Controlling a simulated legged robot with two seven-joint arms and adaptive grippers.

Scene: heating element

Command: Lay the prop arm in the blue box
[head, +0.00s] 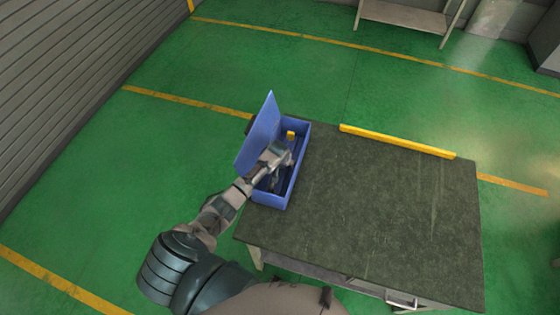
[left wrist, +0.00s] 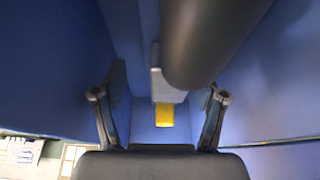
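The blue box (head: 298,172) stands on the left end of the dark table, its lid (head: 262,135) raised on the left side. A yellow-tipped piece shows inside at the far end (head: 291,134); I take it to be the prop arm. In the left wrist view its yellow end (left wrist: 164,115) joins a pale grey part (left wrist: 168,88), between the blue walls. A dark cylinder (left wrist: 208,40) covers part of it; I cannot tell whether they are joined. My left gripper (head: 277,176) is inside the box. Its fingers (left wrist: 162,98) stand apart, with no visible contact on the piece. My right gripper is out of view.
The table (head: 380,215) is clear to the right of the box. A yellow bar (head: 396,141) runs along its far edge. A drawer handle (head: 404,301) shows at the near side. A shelf unit (head: 404,16) stands far back.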

